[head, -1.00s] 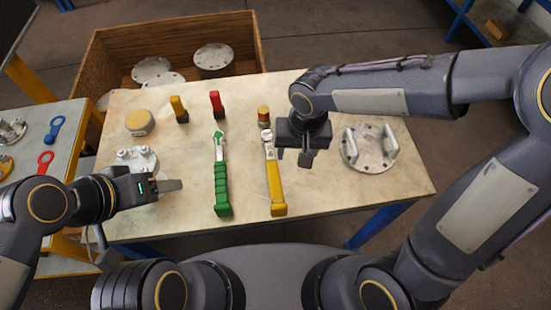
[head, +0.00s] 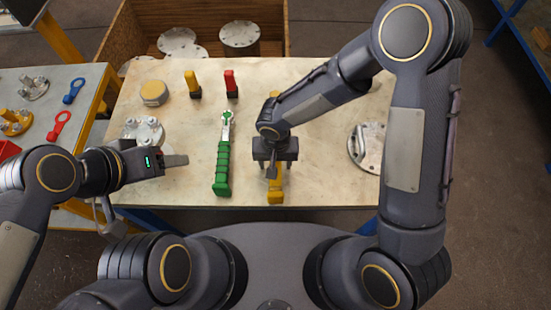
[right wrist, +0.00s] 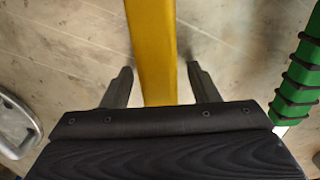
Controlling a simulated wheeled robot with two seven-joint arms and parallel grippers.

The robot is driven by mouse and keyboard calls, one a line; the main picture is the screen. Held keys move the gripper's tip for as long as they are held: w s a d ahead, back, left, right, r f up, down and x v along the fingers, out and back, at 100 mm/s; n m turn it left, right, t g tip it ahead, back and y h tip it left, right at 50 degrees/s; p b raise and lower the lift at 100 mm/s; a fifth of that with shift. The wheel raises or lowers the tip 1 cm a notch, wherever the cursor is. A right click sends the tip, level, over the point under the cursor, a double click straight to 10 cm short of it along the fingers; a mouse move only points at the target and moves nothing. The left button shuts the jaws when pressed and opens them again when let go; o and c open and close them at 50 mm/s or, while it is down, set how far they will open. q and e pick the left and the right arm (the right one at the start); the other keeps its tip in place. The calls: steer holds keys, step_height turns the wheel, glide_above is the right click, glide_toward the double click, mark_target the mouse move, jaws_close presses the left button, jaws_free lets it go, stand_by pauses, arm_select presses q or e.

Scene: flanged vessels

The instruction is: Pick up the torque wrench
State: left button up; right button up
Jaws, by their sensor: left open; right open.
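The yellow-handled wrench, which I take as the torque wrench, lies on the pale worktable; its handle end (head: 275,197) shows in the head view, and the rest is largely hidden by my right arm. My right gripper (head: 273,172) is over the handle, open. In the right wrist view the yellow handle (right wrist: 152,40) runs between the two fingers of the right gripper (right wrist: 160,80), with a gap on each side. A green-handled wrench (head: 222,165) lies to its left, its ribbed grip also in the right wrist view (right wrist: 297,80). My left gripper (head: 180,160) is open and empty at the left.
A flanged lid with handles (head: 366,148) lies at the table's right. Yellow (head: 192,84) and red (head: 231,83) upright pieces, a yellow-topped round part (head: 153,93) and a metal flange (head: 143,132) stand leftward. A wooden crate (head: 135,38) with grey discs is behind.

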steer(key=shift+c, duration=0.4)
steer(key=c, duration=1.1)
steer(key=shift+r, duration=0.1)
steer(key=shift+w+r, duration=0.1)
steer(key=shift+r, duration=0.45)
steer(key=s+a+r+b, duration=0.1)
steer(key=s+a+r, duration=0.1)
steer(key=s+r, duration=0.2)
steer(key=s+a+r+b, duration=0.1)
steer(key=s+a+r, duration=0.1)
steer(key=s+r, duration=0.2)
steer(key=s+a+r+b, duration=0.1)
steer(key=s+a+r, duration=0.2)
steer(key=s, duration=0.1)
steer(key=shift+s+a+r, duration=0.1)
steer(key=shift+s+r, duration=0.05)
steer(key=shift+r, duration=0.25)
